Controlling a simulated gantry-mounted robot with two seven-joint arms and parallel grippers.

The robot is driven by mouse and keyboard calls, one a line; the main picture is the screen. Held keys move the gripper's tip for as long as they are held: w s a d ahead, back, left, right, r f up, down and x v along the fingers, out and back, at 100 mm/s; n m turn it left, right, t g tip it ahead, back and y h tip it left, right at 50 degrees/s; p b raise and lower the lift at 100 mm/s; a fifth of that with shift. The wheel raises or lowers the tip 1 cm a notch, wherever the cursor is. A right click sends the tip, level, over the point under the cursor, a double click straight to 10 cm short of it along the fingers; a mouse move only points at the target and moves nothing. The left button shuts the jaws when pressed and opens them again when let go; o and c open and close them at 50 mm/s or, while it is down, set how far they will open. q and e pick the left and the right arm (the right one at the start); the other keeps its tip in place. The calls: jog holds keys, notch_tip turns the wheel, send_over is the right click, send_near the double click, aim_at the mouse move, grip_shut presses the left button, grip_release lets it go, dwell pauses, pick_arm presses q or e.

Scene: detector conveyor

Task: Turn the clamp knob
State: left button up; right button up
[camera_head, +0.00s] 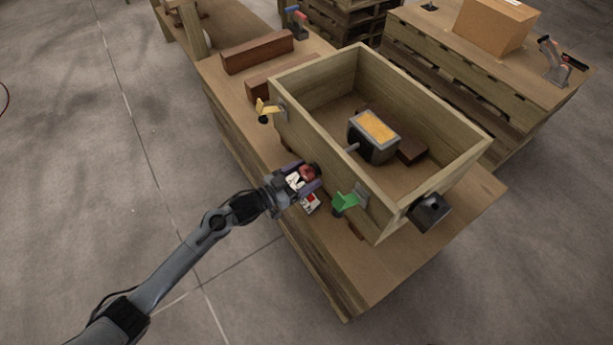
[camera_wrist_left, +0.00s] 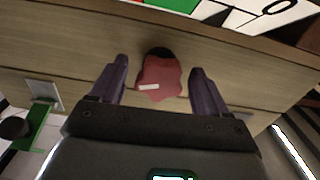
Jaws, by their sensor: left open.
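The clamp knob is red with a lobed edge and a white mark; it sits on a dark stem at the wooden wall in the left wrist view (camera_wrist_left: 160,79). In the head view the knob (camera_head: 309,171) is partly hidden by my left gripper (camera_head: 306,177), beside the near-left wall of the wooden box (camera_head: 318,165). In the left wrist view my left gripper (camera_wrist_left: 159,72) is open, one purple finger on each side of the knob. A gap shows between each finger and the knob, so they are apart. My right gripper is not in view.
A yellow bracket (camera_head: 268,106) and a green bracket (camera_head: 345,203) stick out from the box wall on either side. A grey device with a yellow top (camera_head: 375,133) lies inside the box. A black fitting (camera_head: 430,209) is on the near right corner. Reddish-brown blocks (camera_head: 257,52) lie behind.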

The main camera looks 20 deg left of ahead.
pick_arm(q)
jog(key=shift+w+d, duration=0.25)
jog(key=shift+w, duration=0.15)
jog(key=c, duration=1)
jog(key=shift+m, duration=0.3)
jog(key=shift+s+f+m+p, duration=0.1)
jog(key=shift+m+p, duration=0.6)
jog(key=shift+m, duration=0.4)
jog(key=shift+a+f+m+p, duration=0.15)
jog(key=shift+m+p, duration=0.3)
jog(key=shift+m, duration=1.05)
